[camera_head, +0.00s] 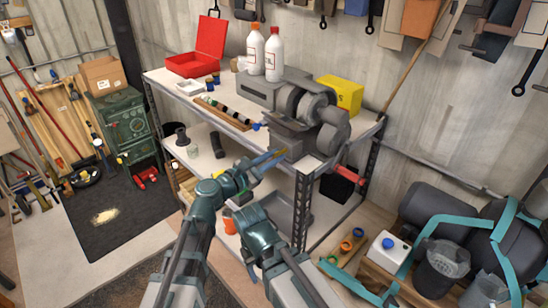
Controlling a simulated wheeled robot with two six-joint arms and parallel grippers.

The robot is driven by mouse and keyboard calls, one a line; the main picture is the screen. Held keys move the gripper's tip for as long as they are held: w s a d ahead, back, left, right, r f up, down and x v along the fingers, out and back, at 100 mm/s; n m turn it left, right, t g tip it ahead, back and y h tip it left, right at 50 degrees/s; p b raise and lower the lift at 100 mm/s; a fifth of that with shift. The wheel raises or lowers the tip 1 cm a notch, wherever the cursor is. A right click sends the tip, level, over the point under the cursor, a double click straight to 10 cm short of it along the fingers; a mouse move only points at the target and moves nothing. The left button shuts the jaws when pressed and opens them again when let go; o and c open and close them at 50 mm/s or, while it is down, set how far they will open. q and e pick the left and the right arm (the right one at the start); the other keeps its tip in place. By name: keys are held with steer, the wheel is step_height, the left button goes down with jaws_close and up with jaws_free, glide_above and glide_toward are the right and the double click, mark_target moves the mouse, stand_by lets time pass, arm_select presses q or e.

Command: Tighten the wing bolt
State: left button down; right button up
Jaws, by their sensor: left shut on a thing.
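My left gripper (248,172) is at the front edge of the top shelf, below the grey machine (308,112). It is shut on a slender blue-and-yellow thing (267,159), whose far end points at the machine's lower front. I cannot tell whether this thing is the wing bolt or whether it touches the machine. No wing bolt can be made out clearly elsewhere. The teal end of my right arm (258,232) is lower, in front of the shelf, and its fingers cannot be made out.
The top shelf (165,84) also holds an open red box (205,48), two white bottles (256,50), a yellow box (342,94) and a brown tray (222,112). A red handle (350,178) sticks out at the right. Dark tanks (435,210) stand at far right.

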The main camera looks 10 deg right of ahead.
arm_select(q)
steer(key=m, duration=1.2)
steer(key=shift+m, duration=0.7)
steer(key=c, duration=1)
jaws_free()
